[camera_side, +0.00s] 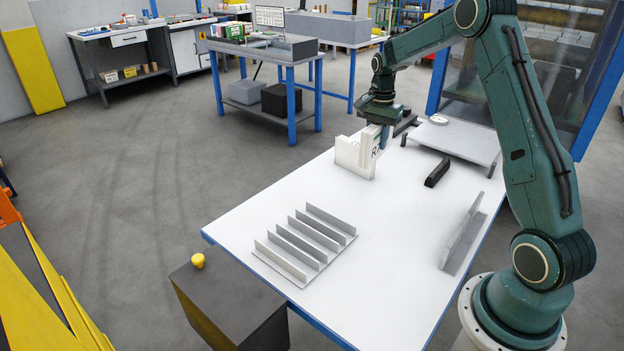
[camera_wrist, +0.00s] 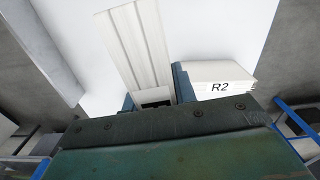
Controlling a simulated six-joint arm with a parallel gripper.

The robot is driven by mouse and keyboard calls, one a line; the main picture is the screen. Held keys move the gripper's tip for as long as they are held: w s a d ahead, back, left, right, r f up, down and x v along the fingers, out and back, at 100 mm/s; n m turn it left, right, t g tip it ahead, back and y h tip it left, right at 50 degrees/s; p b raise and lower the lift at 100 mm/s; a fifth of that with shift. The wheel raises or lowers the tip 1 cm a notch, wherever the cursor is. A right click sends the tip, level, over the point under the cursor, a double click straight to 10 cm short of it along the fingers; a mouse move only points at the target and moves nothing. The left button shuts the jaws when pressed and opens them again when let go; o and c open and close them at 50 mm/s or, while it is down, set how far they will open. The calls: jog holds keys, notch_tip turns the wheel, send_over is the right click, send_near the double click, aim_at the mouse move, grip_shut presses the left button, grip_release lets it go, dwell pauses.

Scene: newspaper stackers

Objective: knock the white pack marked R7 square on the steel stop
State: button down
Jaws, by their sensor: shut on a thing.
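My gripper (camera_side: 383,138) is low over the white table, its fingers shut on a white ribbed piece (camera_wrist: 138,42), which runs out between them in the wrist view (camera_wrist: 156,93). A white pack marked R2 (camera_wrist: 222,77) lies just right of the fingers. In the side view, white packs (camera_side: 350,155) stand close together under my gripper; one face shows an R, the rest of its mark unclear. No R7 mark is readable. A grey steel angle (camera_side: 461,240), likely the stop, stands at the table's right, apart from the packs.
A slotted grey rack (camera_side: 290,262) sits at the table's front left. A black block (camera_side: 437,173) lies right of the packs, near a raised grey platform (camera_side: 470,146) with a round white item (camera_side: 439,119). The table middle is clear. A grey bar (camera_wrist: 42,50) crosses the wrist view's upper left.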

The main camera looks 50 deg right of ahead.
jog(key=s+f+m, duration=0.2)
jog(key=s+m, duration=0.6)
jog(key=m, duration=0.1)
jog(key=s+f+m, duration=0.3)
jog(key=s+m, duration=0.6)
jog(key=m, duration=0.1)
jog(key=shift+s+d+f, duration=0.15)
jog(key=shift+s+d, duration=0.05)
jog(key=shift+d, duration=0.15)
jog(key=shift+f, duration=0.1)
jog(key=shift+f, duration=3.8)
jog(key=shift+s, duration=1.85)
jog(key=shift+w+f, duration=0.1)
jog(key=shift+w, duration=0.1)
jog(key=shift+w, duration=1.8)
